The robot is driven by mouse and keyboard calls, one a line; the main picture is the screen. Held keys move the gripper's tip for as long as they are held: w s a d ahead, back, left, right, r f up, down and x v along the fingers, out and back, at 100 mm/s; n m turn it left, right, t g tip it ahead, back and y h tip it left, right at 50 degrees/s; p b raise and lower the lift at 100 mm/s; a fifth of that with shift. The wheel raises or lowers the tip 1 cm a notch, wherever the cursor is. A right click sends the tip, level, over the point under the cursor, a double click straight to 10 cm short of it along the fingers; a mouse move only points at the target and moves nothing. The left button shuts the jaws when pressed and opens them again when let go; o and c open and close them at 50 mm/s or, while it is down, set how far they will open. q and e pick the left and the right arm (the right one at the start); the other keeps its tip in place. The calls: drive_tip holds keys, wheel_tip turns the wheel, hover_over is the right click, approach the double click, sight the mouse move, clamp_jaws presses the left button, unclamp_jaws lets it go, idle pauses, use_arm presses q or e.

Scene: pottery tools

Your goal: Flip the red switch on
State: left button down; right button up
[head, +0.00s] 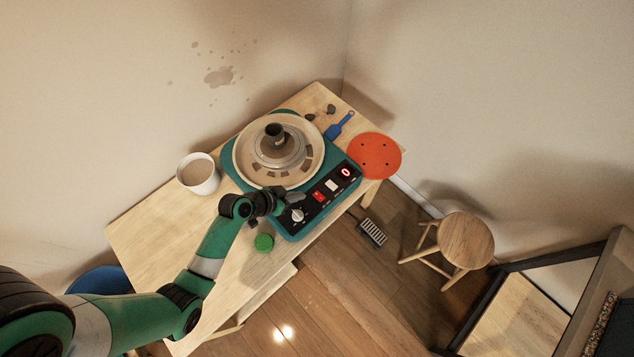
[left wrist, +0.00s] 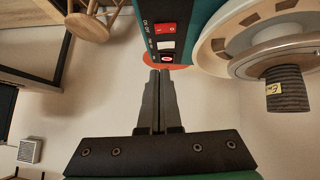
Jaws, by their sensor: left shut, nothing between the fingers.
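The red switch (head: 320,196) sits on the black control panel of the teal pottery wheel (head: 274,150), between a round dial (head: 298,215) and a white switch (head: 332,185). In the left wrist view the red switch (left wrist: 166,28) shows beyond the white switch and the small red-digit display (left wrist: 167,58). My left gripper (head: 294,196) is over the panel's near-left part, close to the dial and left of the red switch. Its fingers (left wrist: 159,74) are together and empty. I cannot tell whether they touch the panel. My right gripper is not in view.
A white cup (head: 198,174) and a green lid-like piece (head: 264,242) stand on the wooden table (head: 150,218). An orange disc (head: 374,156) and blue tool (head: 340,126) lie at the right end. A stool (head: 464,240) and a pedal (head: 371,233) are on the floor.

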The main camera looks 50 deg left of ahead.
use_arm(q)
drive_tip(key=b, duration=1)
hover_over(324, 197)
drive_tip(key=s+a, duration=0.1)
drive_tip(key=s, duration=0.2)
wheel_tip(324, 197, down, 8)
drive_tip(key=shift+r, duration=0.15)
wheel_tip(324, 197, down, 2)
drive_tip(key=shift+w+d+f+b, duration=0.1)
drive_tip(key=shift+w+d+b, duration=0.05)
drive_tip(key=shift+b, duration=1.1)
drive_tip(key=shift+d+f, duration=0.1)
drive_tip(key=shift+f, duration=0.4)
